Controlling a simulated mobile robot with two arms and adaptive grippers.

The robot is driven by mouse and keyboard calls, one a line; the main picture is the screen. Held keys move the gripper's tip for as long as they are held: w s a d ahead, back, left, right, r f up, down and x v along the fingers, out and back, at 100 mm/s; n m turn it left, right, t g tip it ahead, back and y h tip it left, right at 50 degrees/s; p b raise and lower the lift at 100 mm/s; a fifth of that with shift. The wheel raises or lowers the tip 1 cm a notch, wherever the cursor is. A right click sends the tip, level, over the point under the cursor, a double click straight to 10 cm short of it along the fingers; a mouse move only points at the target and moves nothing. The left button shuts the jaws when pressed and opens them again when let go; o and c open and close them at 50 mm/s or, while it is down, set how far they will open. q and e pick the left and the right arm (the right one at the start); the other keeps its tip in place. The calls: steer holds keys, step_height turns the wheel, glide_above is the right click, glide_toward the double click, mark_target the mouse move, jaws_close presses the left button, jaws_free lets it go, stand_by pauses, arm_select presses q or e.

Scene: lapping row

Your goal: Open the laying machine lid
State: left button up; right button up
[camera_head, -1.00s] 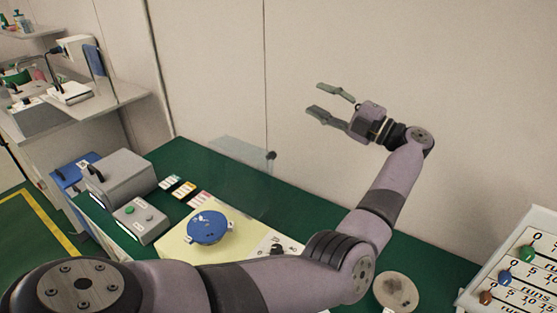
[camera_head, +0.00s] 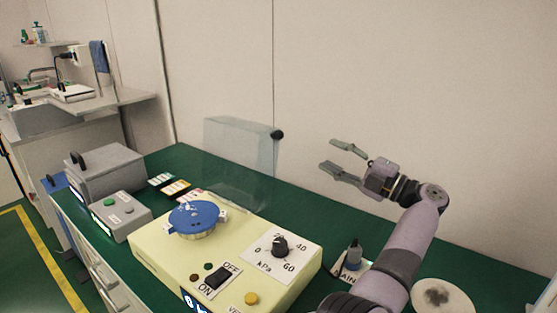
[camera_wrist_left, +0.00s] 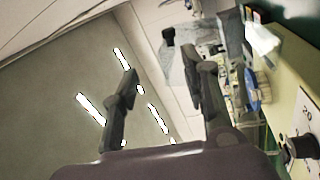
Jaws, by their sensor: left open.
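The cream machine (camera_head: 172,266) stands on the green bench, with a blue round part (camera_head: 195,222) on top. A clear lid panel (camera_head: 238,145) with a black knob (camera_head: 279,135) stands raised at its back; its lower edge is hard to make out. My left gripper (camera_head: 330,156) is open and empty, to the right of the knob and apart from it, its fingers pointing left. In the left wrist view, the knob (camera_wrist_left: 168,36) and panel (camera_wrist_left: 176,68) show beyond the open fingers. My right gripper is not in view.
The machine's top carries a kPa dial (camera_head: 279,247) and an ON/OFF switch (camera_head: 218,278). A grey box (camera_head: 105,172) and a small button box (camera_head: 121,217) stand to its left. A round pale disc (camera_head: 443,296) lies at lower right. A wall closes the back.

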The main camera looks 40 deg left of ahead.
mark_target(278, 135)
arm_select(q)
steer(key=x, duration=0.5)
steer(key=f+x, duration=0.1)
steer(key=x, duration=1.1)
steer(key=shift+a+f+p, duration=0.2)
steer(key=shift+p, duration=0.1)
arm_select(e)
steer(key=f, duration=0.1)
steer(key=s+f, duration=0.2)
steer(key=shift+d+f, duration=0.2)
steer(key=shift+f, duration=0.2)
arm_select(q)
jaws_close()
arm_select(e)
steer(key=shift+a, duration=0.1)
